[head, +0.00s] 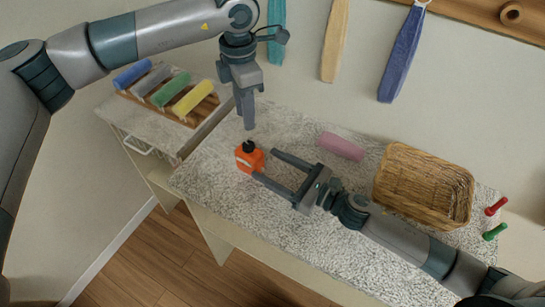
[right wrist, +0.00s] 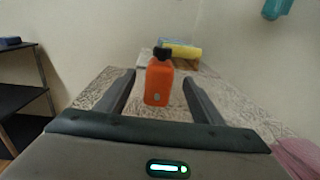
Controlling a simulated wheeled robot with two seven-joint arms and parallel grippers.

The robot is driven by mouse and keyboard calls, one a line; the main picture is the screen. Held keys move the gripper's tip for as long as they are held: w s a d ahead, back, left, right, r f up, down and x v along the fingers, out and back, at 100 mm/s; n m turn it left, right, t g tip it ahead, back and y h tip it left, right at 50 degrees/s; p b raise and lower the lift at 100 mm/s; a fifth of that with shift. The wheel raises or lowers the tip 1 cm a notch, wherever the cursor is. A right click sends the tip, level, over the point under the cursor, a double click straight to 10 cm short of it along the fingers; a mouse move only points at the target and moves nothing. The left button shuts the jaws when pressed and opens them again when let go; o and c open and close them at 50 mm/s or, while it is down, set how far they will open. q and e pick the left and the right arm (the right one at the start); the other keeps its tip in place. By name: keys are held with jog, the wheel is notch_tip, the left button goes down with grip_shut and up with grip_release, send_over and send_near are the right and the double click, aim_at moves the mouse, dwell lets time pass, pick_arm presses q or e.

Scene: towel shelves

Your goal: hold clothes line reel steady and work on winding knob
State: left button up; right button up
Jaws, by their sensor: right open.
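The orange clothes line reel (head: 249,159) stands on the speckled counter near its left end, with the black winding knob (head: 248,146) on top. In the right wrist view the reel (right wrist: 159,84) shows upright, with its knob (right wrist: 163,53) above it. My right gripper (head: 264,164) is open; its fingertips point at the reel, which lies in line with the gap between them, and neither finger visibly grips it. My left gripper (head: 247,122) points down just above the knob, apart from it. Its fingers overlap in view, so their opening is hidden.
A wicker basket (head: 388,190) and a rolled pink towel (head: 342,146) lie to the right on the counter (head: 330,240). Red (head: 496,206) and green (head: 495,231) handled things are at the far right. A rack with rolled towels (head: 194,97) stands at left. Towels hang on the wall.

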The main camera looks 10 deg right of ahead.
aim_at(250, 158)
jog(key=shift+f, duration=0.65)
jog(key=shift+w+a+f, duration=0.1)
jog(key=shift+f, duration=0.15)
jog(key=shift+x, duration=3.6)
jog(key=shift+c, duration=0.2)
